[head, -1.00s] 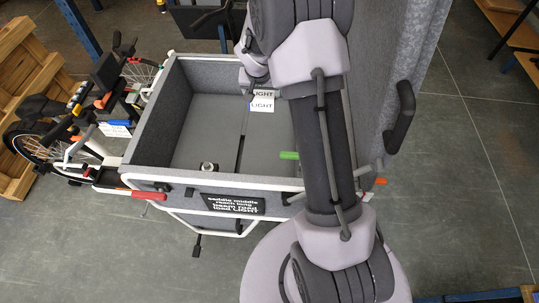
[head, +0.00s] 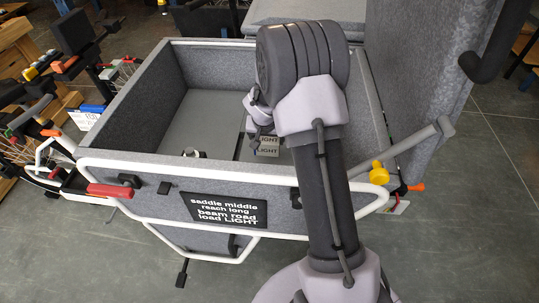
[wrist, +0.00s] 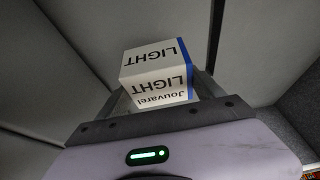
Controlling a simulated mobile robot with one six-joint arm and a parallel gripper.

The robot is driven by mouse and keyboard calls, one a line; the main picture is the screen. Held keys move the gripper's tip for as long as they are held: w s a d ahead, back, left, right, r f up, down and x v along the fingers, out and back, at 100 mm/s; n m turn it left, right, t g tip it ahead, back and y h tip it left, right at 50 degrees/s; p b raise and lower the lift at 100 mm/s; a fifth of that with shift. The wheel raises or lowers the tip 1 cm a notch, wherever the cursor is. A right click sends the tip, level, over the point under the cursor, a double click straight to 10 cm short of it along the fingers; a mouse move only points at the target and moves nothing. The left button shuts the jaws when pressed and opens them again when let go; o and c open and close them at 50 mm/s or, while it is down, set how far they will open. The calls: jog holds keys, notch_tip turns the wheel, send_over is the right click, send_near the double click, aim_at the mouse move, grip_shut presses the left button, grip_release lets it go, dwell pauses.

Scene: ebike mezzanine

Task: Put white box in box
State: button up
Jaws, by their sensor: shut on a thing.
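The white box (wrist: 158,75) carries black "LIGHT" lettering and a blue stripe. In the wrist view it sits between the fingers of my gripper (wrist: 160,92), which is shut on it. In the head view the white box (head: 268,147) shows partly beneath my gripper (head: 262,130), with my arm covering its right side. The large grey felt-lined cargo box (head: 130,107) has a white tube frame and is open at the top. The white box is over or inside its opening; its exact height above the floor is unclear.
A grey raised panel (head: 415,80) stands at the cargo box's right. A small metal cylinder (head: 191,153) is at the box's near inner side. A black text sign (head: 225,209) is on the front. Handlebars and bike parts (head: 75,65) are at left.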

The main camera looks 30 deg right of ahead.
aim_at(266, 142)
notch_tip(266, 142, down, 6)
jog(key=shift+r+b, duration=0.25)
jog(key=shift+b, duration=1)
jog(key=shift+r, duration=0.2)
jog(key=shift+f, duration=0.15)
jog(key=o, duration=1.7)
jog(key=p+v, duration=0.4)
jog(key=v, duration=0.8)
jog(key=shift+p, duration=0.35)
